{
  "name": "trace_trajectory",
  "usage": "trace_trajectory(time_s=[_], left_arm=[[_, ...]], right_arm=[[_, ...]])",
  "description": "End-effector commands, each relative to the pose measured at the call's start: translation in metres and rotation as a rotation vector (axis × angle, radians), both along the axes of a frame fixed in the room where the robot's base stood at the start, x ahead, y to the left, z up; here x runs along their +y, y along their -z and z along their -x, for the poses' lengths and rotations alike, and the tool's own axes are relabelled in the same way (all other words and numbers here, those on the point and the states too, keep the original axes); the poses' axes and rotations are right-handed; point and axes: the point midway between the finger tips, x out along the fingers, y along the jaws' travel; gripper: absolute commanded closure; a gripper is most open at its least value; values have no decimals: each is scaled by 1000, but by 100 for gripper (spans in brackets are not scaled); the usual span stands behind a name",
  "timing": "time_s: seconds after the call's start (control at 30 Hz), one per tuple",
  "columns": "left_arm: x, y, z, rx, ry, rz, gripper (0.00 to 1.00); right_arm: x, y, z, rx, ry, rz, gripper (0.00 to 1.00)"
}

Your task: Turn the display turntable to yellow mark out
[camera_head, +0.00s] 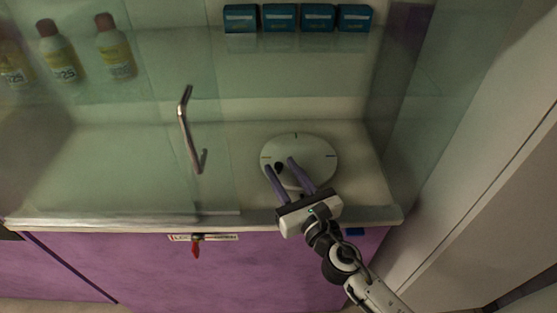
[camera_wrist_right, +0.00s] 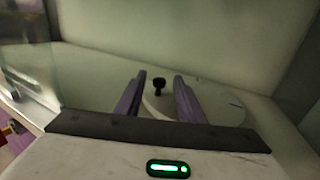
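The display turntable (camera_head: 318,151) is a pale round disc on the cabinet floor, with small dark marks near its rim; I cannot make out which mark is yellow. A black knob (camera_head: 278,167) stands near its left front edge. My right gripper (camera_head: 280,164) reaches over the disc from the front, open, its two purple fingers on either side of the knob. In the right wrist view the knob (camera_wrist_right: 158,86) shows upright between the open fingers (camera_wrist_right: 159,78), with gaps on both sides. Part of the disc (camera_wrist_right: 215,105) is hidden behind the fingers. My left gripper is not in view.
A glass pane with a metal handle (camera_head: 189,130) stands left of the turntable. A glass shelf above holds several bottles (camera_head: 115,47) and blue boxes (camera_head: 279,17). A key with a red tag (camera_head: 196,248) hangs on the purple front. The cabinet's right wall is close to the disc.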

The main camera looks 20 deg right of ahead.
Motion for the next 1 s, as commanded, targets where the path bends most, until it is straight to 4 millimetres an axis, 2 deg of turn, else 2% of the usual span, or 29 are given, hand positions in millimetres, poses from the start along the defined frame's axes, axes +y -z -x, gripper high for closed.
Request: trace_trajectory(time_s=[0.1,0.2,0.53,0.73,1.0], left_arm=[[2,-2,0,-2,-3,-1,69],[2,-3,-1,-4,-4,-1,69],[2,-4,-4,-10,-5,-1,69],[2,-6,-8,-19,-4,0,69],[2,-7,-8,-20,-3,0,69]], right_arm=[[2,0,-16,-1,1,-2,65],[3,0,-23,0,1,-2,65],[3,0,-26,1,0,-2,65],[3,0,-26,1,1,-2,99],[4,0,-26,0,-7,-1,100]])
